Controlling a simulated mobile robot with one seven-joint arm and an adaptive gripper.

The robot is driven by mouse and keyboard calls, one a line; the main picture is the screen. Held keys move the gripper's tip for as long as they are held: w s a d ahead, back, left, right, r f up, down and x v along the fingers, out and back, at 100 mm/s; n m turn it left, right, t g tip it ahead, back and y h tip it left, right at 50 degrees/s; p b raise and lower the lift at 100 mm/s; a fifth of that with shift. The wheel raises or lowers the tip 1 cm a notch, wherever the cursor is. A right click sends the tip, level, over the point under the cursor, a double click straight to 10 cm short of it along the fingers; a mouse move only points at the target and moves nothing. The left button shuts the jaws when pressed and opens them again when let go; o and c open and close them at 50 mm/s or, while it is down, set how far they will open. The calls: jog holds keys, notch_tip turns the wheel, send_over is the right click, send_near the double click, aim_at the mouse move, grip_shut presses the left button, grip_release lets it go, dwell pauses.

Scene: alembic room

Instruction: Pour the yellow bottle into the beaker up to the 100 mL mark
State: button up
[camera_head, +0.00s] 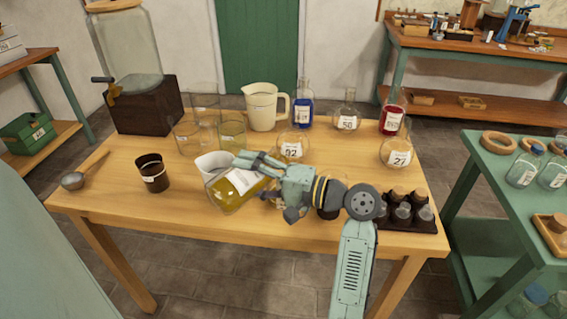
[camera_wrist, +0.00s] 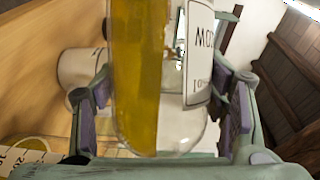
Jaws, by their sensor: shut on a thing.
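My gripper (camera_head: 252,169) is shut on a clear bottle of yellow liquid (camera_head: 236,186) with a white label, above the front of the table. The bottle is strongly tilted. In the wrist view the bottle (camera_wrist: 140,75) stands between the fingers (camera_wrist: 165,105), its liquid lying along one side. Its mouth is not clearly seen.
A cream jug (camera_head: 263,107), a blue bottle (camera_head: 303,109), a red bottle (camera_head: 392,114) and round flasks (camera_head: 395,152) stand toward the back and right. A dark cup (camera_head: 152,173) and ladle (camera_head: 74,180) are at left. A rack of dark bottles (camera_head: 407,222) is front right.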

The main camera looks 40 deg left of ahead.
jog(key=shift+r, duration=0.1)
jog(key=shift+f+n+t+h+b, duration=0.3)
jog(key=shift+f+n+h+b, duration=0.1)
jog(key=shift+f+n+b, duration=1.3)
jog(key=shift+n+b, duration=0.1)
jog(key=shift+b, duration=0.1)
jog(key=shift+s+f+n+t+h+b, duration=0.2)
jog(key=shift+f+n+t+h+b, duration=0.25)
jog(key=shift+n+b, duration=0.35)
jog(key=shift+s+f+n+t+h+b, duration=0.15)
jog(key=shift+f+n+t+h+b, duration=0.15)
jog(key=shift+n+t+b, duration=0.35)
jog(key=shift+w+f+n+t+h+b, duration=0.1)
jog(key=shift+w+n+t+b, duration=0.2)
jog(key=shift+n+t+b, duration=0.6)
jog(key=shift+w+f+n+t+h+b, duration=0.15)
jog(key=shift+w+n+t+b, duration=0.3)
jog(key=shift+n+b, duration=0.65)
jog(key=shift+w+n+t+h+b, duration=0.1)
jog(key=shift+w+n+t+b, duration=0.1)
jog(key=shift+n+t+b, duration=0.85)
jog(key=shift+g, duration=0.4)
jog(key=shift+p, duration=0.3)
